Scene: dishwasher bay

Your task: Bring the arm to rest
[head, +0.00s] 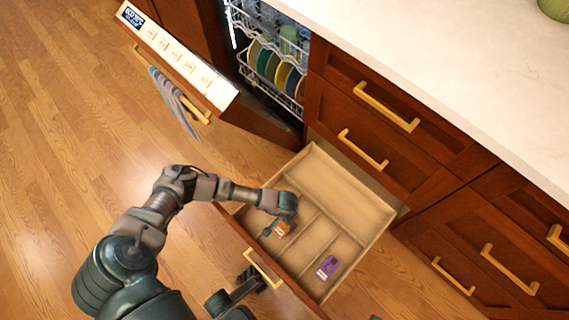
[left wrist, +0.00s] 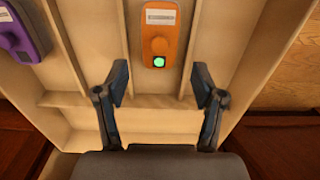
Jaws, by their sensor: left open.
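My left gripper (head: 285,212) reaches down over the open drawer (head: 352,178) in the head view. In the left wrist view my left gripper (left wrist: 160,84) has its two fingers spread apart with nothing between them. An orange device (head: 281,229) lies in a drawer compartment beside the gripper. In the left wrist view the orange device (left wrist: 160,30), with a green light, lies just beyond the fingertips and apart from them. A purple device (head: 327,267) lies in another compartment; it also shows in the left wrist view (left wrist: 18,32).
The dishwasher door (head: 178,58) hangs partly open, with a grey towel (head: 173,103) on its handle and coloured plates (head: 272,66) in the rack behind. A white counter (head: 440,55) and closed drawers lie to the right. Open wooden floor (head: 70,130) is at the left.

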